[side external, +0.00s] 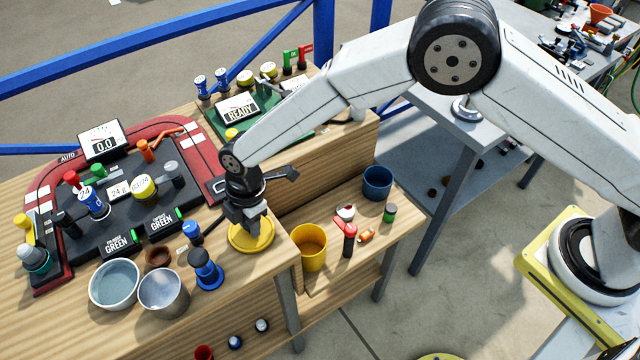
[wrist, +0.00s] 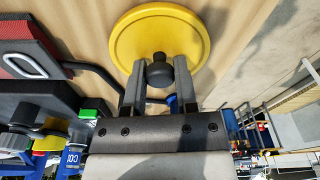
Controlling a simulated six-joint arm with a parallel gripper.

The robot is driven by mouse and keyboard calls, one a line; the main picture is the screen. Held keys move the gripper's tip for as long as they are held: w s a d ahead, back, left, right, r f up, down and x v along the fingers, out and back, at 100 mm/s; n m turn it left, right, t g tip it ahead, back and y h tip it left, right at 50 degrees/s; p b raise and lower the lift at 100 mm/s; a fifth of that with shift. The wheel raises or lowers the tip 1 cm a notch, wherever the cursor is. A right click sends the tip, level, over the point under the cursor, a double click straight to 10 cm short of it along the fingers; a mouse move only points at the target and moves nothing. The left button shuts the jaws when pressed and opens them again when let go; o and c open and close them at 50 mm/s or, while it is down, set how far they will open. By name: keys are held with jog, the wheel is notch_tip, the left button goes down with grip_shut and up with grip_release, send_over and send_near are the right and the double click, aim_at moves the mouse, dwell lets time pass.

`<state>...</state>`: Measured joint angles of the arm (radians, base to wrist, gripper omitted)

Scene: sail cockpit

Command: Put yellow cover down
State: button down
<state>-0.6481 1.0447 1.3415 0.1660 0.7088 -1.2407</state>
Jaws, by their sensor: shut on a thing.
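The yellow cover (side external: 252,236) is a flat round disc with a dark knob on top. It is at the right front edge of the upper wooden bench, under my gripper (side external: 247,212). In the wrist view the cover (wrist: 135,38) fills the top middle, and its black knob (wrist: 159,72) sits between the two fingers of my gripper (wrist: 160,82). The gripper is shut on the knob. The cover is at or just above the wood; I cannot tell whether it touches. Its top is partly hidden by the gripper in the side view.
A yellow cup (side external: 309,247) stands on the lower shelf to the right. The black control panel (side external: 100,215) lies further left.

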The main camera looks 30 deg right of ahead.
jog(key=shift+f, duration=0.1)
jog(key=shift+c, duration=2)
grip_release()
notch_tip(320, 180, up, 12)
jog(key=d, duration=0.1)
jog(key=shift+w+d, duration=0.15)
jog(key=shift+d, duration=0.1)
